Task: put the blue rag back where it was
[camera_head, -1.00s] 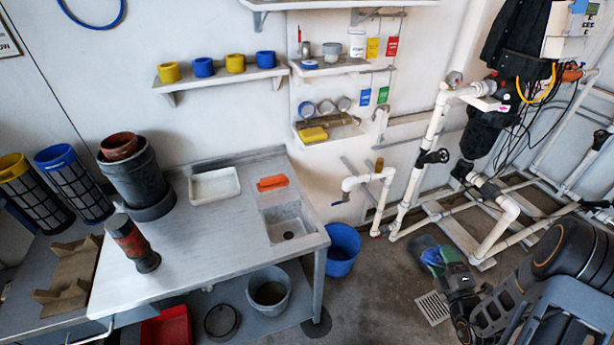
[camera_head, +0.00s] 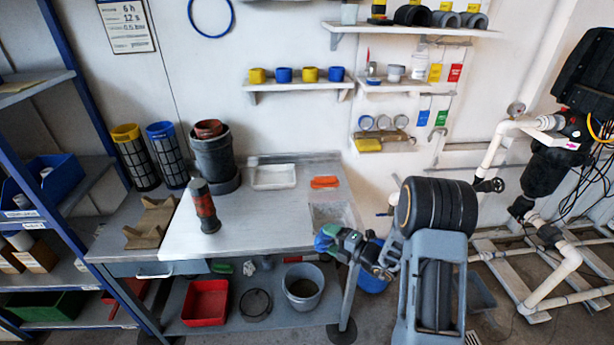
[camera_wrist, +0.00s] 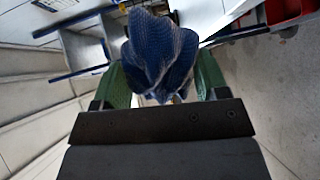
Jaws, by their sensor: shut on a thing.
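The blue rag (camera_wrist: 160,48) is bunched up between the two green fingers of my gripper (camera_wrist: 163,82) in the wrist view. My gripper is shut on it, and the fingers hide part of its lower end. In the head view my gripper (camera_head: 330,240) is at the front right corner of the steel bench (camera_head: 250,226), just in front of the sink (camera_head: 334,214). Only a small blue and green patch shows at its tip there, so I cannot tell rag from fingers well.
An orange cloth (camera_head: 325,182) and a white tray (camera_head: 272,177) lie on the bench. A red and black cylinder (camera_head: 205,206) stands upright on it. A blue bucket (camera_head: 373,280) is partly hidden behind my arm. A blue-framed shelf (camera_head: 62,190) stands left. The bench's middle is clear.

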